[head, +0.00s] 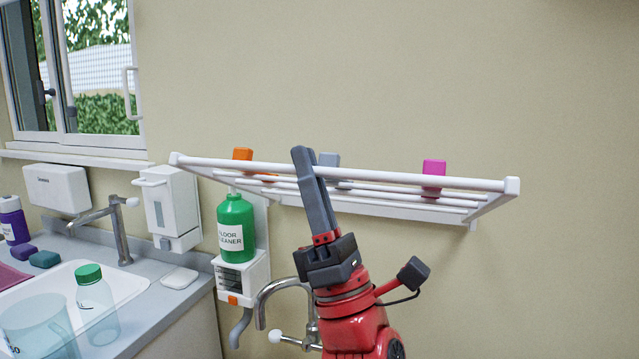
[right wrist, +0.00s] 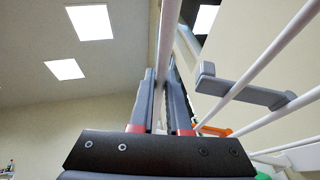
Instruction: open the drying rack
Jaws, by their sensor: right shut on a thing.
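The white drying rack (head: 400,178) is mounted on the wall and stands out from it, with several parallel bars. An orange clip (head: 242,154), a grey clip (head: 329,160) and a pink clip (head: 433,178) sit on its bars. My right gripper (head: 303,155) reaches up from below and is shut on the rack's front bar, left of its middle. In the right wrist view the bar (right wrist: 167,50) runs between the two fingers (right wrist: 160,95). The grey clip (right wrist: 240,88) is to the right there. My left gripper is not in view.
Below the rack's left end, a green floor cleaner bottle (head: 236,228) stands on a white wall holder. A chrome tap (head: 275,292) is behind my right arm. At left are a counter with a sink (head: 125,285), a clear bottle (head: 95,305) and a jug (head: 40,330). The wall above the rack is clear.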

